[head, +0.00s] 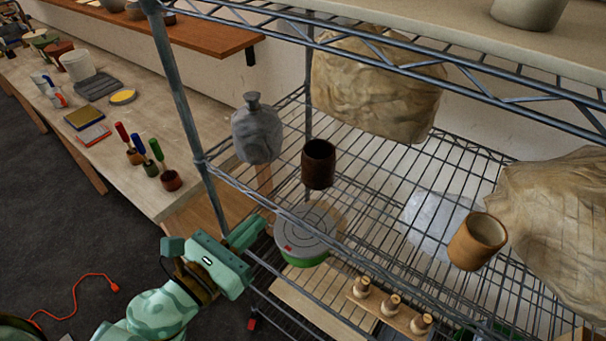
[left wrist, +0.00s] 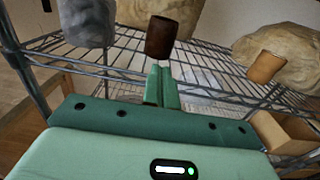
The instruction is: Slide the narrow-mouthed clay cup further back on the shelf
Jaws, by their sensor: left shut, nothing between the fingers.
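Two clay cups stand upright on the wire shelf (head: 372,190). The dark brown cup (head: 318,164) is near the left end, and the tan cup (head: 477,241) is farther right. I cannot tell for certain which mouth is narrower. My left gripper (head: 258,226) is shut and empty at the shelf's front left, apart from the dark cup in the head view. In the left wrist view, its closed fingers (left wrist: 161,84) point toward the dark cup (left wrist: 161,38); contact is not clear. The tan cup also shows there (left wrist: 265,67), off to the right. My right gripper is not in view.
Wrapped clay bundles (head: 375,88) (head: 560,225) lie behind and to the right. A shelf post (head: 178,85) rises at the left. A round grey item (head: 310,232) sits below the wires.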

